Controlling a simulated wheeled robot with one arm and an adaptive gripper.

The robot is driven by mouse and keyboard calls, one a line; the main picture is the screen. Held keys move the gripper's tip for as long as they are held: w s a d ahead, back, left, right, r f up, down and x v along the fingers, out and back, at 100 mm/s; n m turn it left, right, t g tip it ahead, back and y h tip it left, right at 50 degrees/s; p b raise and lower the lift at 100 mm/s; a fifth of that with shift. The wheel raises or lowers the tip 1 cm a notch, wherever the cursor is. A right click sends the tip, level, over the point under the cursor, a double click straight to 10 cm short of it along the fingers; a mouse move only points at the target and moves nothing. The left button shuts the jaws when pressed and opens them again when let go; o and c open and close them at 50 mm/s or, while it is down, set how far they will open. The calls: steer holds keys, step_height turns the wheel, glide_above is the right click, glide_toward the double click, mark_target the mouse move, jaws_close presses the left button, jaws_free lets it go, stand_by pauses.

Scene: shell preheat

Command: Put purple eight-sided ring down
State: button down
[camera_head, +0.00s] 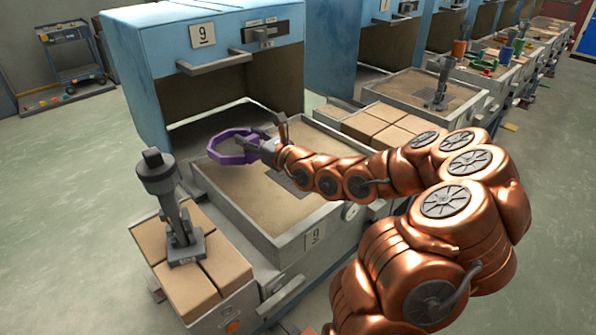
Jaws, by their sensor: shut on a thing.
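The purple eight-sided ring (222,153) is at the end of my copper-coloured arm. My gripper (262,143) is shut on the ring's right side. The ring appears tilted and held above the sandy bed of tray 9 (298,240), near its back left. A dark grey flat plate (291,182) lies on the bed below my gripper, partly hidden by my arm. How high the ring is above the bed is hard to tell.
The blue box marked 9 (203,36) stands open behind the tray. A dark grey upright tool (180,215) stands on tan blocks (190,289) at front left. More blocks (378,127) and another tray (412,88) lie to the right. The front of the bed is clear.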

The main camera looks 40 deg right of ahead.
steer(key=s+d+f+m+h, duration=0.1)
steer(key=s+d, duration=0.8)
steer(key=d, duration=0.4)
steer(key=s+d+f, duration=0.2)
steer(key=s+d, duration=0.1)
steer(key=s, duration=0.4)
steer(key=s+d+f, duration=0.3)
steer(key=s, duration=0.5)
steer(key=shift+w+a+f, duration=0.45)
steer(key=shift+w+f, duration=0.3)
steer(key=shift+w, duration=1.9)
steer(key=shift+w+a+f, duration=0.45)
steer(key=shift+w+f, duration=0.3)
steer(key=shift+w, duration=1.9)
steer(key=shift+w+a+f, duration=0.45)
steer(key=shift+w+f, duration=0.3)
steer(key=shift+w, duration=1.9)
steer(key=shift+f, duration=0.15)
steer(key=c, duration=0.6)
jaws_free()
